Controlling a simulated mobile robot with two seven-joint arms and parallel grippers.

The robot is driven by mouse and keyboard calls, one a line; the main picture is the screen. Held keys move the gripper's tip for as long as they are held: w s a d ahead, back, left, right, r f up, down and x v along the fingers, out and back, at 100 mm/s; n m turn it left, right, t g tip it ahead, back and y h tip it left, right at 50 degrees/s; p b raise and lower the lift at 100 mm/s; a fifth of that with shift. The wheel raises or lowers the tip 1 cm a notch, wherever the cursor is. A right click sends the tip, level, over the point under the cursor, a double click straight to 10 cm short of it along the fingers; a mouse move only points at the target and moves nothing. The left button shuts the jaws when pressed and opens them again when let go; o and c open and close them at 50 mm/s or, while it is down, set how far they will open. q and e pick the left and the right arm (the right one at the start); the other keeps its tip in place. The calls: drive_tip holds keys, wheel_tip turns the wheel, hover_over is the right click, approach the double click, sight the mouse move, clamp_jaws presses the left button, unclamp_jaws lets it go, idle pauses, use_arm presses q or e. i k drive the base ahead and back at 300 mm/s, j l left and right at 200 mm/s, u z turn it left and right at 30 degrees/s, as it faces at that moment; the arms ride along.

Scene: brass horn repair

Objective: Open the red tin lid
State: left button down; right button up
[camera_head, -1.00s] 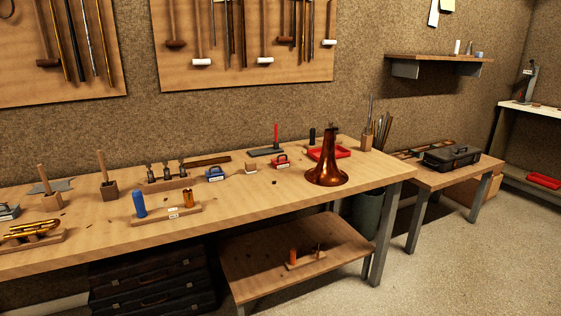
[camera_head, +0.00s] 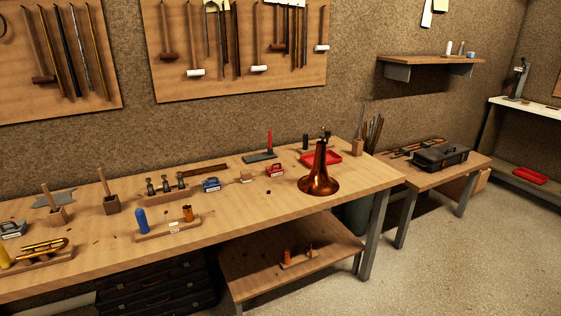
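A small red tin (camera_head: 275,170) with a pale label on its front sits on the wooden workbench (camera_head: 240,212), just left of the copper horn bell (camera_head: 319,180). It is too small in the view to make out whether its lid is shut. A similar blue tin (camera_head: 211,185) stands to its left, with a small wooden block (camera_head: 246,177) between them. Neither of my grippers is in view.
A red tray (camera_head: 322,159) lies behind the horn bell. A red-handled tool on a dark base (camera_head: 260,157) stands behind the red tin. A wooden rack with a blue cylinder (camera_head: 142,220) is nearer the front left. The bench in front of the red tin is mostly clear.

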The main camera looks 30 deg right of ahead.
sight(276, 167)
drive_tip(key=i+l+z, duration=0.15)
drive_tip(key=i+l, duration=0.15)
drive_tip(key=l, duration=0.3)
drive_tip(key=i+l+z, duration=0.1)
drive_tip(key=i+l, duration=0.2)
drive_tip(key=l, duration=0.3)
drive_tip(key=i+l+z, duration=0.15)
drive_tip(key=i+l, duration=0.2)
drive_tip(key=l, duration=0.2)
drive_tip(key=i+l+z, duration=0.15)
drive_tip(key=i+l, duration=0.25)
drive_tip(key=l, duration=0.1)
